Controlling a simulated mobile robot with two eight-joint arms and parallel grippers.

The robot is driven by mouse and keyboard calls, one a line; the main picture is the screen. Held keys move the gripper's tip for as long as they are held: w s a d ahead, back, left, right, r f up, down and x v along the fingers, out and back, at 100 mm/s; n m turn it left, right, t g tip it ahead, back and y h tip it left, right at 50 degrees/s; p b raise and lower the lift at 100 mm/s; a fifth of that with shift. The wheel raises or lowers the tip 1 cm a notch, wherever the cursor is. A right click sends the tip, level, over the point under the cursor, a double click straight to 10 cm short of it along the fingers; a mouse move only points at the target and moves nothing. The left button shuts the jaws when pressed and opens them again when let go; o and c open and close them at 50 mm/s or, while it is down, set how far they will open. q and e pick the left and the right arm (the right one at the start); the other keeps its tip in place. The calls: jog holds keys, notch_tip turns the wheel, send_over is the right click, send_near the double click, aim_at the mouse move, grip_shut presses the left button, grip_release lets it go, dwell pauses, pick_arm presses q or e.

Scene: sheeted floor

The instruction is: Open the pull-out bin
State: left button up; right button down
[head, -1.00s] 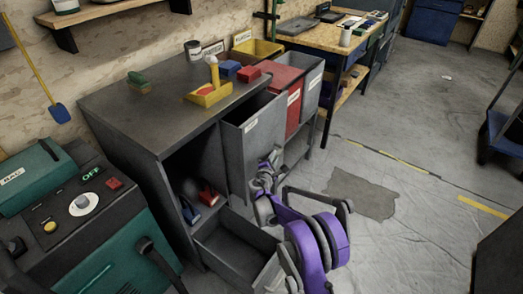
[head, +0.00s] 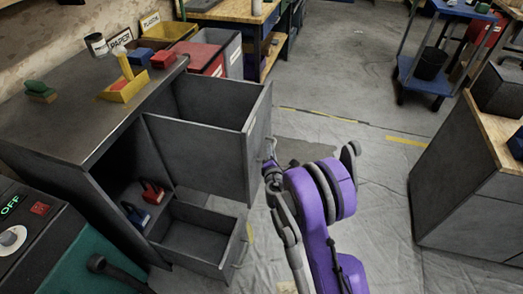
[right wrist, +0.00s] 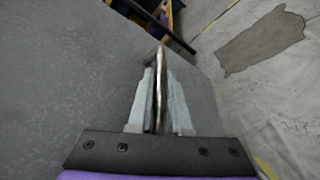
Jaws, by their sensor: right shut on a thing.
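The grey pull-out bin (head: 215,105) stands well out of the dark cabinet (head: 95,105) in the head view. Its open top and empty-looking inside show. My right gripper (head: 269,158) is at the outer side of its front panel. In the right wrist view the fingers (right wrist: 160,92) are shut on the thin metal handle (right wrist: 160,65), with the grey panel (right wrist: 60,70) beside them. Most of the handle is hidden in the head view by my gripper. My left gripper is not in view.
A lower drawer (head: 240,250) is also pulled out below the bin. Red (head: 200,62) and grey (head: 232,50) bins stand behind. A wood-topped cabinet (head: 465,165) is at the right. The floor between is clear.

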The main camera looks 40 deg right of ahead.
jog(key=shift+s+d, duration=0.1)
jog(key=shift+s, duration=0.05)
jog(key=c, duration=0.8)
grip_release()
jog(key=shift+c, duration=0.2)
jog(key=p+v, duration=0.1)
jog(key=v, duration=0.9)
jog(key=shift+s+a, duration=0.2)
jog(key=shift+s, duration=0.1)
jog(key=shift+r, duration=0.1)
